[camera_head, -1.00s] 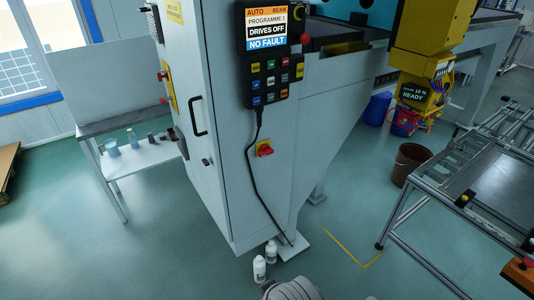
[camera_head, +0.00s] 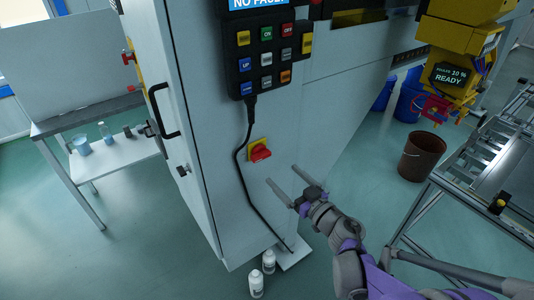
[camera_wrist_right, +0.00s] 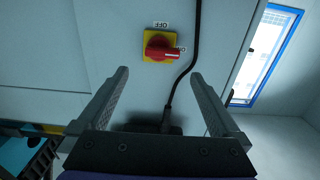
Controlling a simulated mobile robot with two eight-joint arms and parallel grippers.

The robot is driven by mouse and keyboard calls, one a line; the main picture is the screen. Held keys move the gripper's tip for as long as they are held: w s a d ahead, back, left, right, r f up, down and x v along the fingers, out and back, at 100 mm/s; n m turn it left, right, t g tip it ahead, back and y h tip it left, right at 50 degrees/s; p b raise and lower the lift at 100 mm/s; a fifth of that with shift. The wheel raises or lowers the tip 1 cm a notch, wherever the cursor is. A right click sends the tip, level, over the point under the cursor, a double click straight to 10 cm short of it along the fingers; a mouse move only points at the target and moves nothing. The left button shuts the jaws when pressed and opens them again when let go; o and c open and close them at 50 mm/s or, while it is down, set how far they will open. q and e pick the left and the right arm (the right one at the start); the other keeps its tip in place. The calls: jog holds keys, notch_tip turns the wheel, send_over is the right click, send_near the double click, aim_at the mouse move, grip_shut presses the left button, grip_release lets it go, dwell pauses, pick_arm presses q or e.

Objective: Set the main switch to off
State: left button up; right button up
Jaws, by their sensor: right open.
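The main switch is a red rotary knob (camera_head: 260,153) on a yellow plate (camera_head: 254,144), set in the grey cabinet's side panel below the keypad. In the right wrist view, which is upside down, the knob (camera_wrist_right: 160,47) has its handle pointing to the right, at the label ON. The label OFF (camera_wrist_right: 154,24) stands above the plate. My right gripper (camera_head: 281,174) is open and empty, to the lower right of the switch, its fingers pointing towards the panel. In the wrist view, the open fingers (camera_wrist_right: 160,73) lie below the knob, apart from it. My left gripper is not in view.
A black cable (camera_head: 241,175) hangs from the keypad (camera_head: 265,58) just left of the switch. White bottles (camera_head: 268,262) stand on the floor by the cabinet foot. A brown bin (camera_head: 422,157) and a roller table (camera_head: 480,200) are at the right.

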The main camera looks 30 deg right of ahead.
aim_at(263, 157)
jog(key=w, duration=0.7)
jog(key=w+a, duration=0.1)
jog(key=w, duration=0.2)
jog(key=shift+w+a+r, duration=0.1)
jog(key=shift+w, duration=0.05)
jog(key=c, duration=1.2)
jog(key=shift+o, duration=0.2)
